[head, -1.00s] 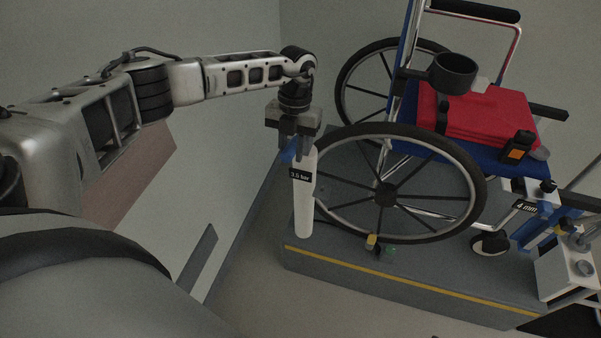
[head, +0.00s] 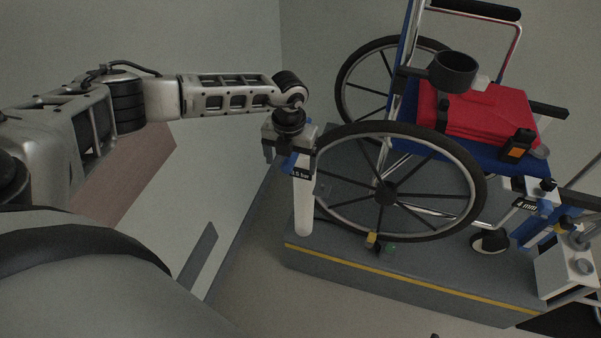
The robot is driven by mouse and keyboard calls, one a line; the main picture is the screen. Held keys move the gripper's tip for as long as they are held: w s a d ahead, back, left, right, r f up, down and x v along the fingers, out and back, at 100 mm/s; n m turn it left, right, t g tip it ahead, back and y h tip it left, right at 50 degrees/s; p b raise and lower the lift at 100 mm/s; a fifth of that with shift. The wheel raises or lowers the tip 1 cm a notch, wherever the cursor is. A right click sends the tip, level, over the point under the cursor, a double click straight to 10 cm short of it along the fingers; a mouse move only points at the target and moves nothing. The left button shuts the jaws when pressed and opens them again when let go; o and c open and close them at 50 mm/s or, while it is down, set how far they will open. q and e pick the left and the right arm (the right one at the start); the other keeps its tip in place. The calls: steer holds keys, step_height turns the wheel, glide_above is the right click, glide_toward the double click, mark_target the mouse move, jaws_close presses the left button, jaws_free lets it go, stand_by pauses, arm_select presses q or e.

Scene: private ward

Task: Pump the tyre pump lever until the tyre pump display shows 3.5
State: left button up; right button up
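The tyre pump (head: 303,205) is a white upright column on the grey platform, left of the wheelchair's near wheel. Its blue lever (head: 291,161) shows at the top, partly hidden by my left gripper. The black pump display (head: 301,174) is partly covered at its left, and only about ".5 bar" can be read. My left gripper (head: 287,150) is at the pump top, by the lever. Its fingers look spread, with one finger left of the lever; contact with the lever cannot be told.
The wheelchair (head: 385,192) stands on the platform (head: 400,275), with a folded red cloth (head: 486,112) on its seat. A black cup holder (head: 454,72) juts out beside it. Floor in front of the platform is clear.

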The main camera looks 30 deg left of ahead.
arm_select(q)
steer(key=shift+w+r, duration=0.1)
steer(key=shift+r, duration=0.05)
step_height(320, 180, up, 8)
steer(key=shift+f, duration=0.1)
stand_by(0.6)
steer(key=shift+d, duration=0.1)
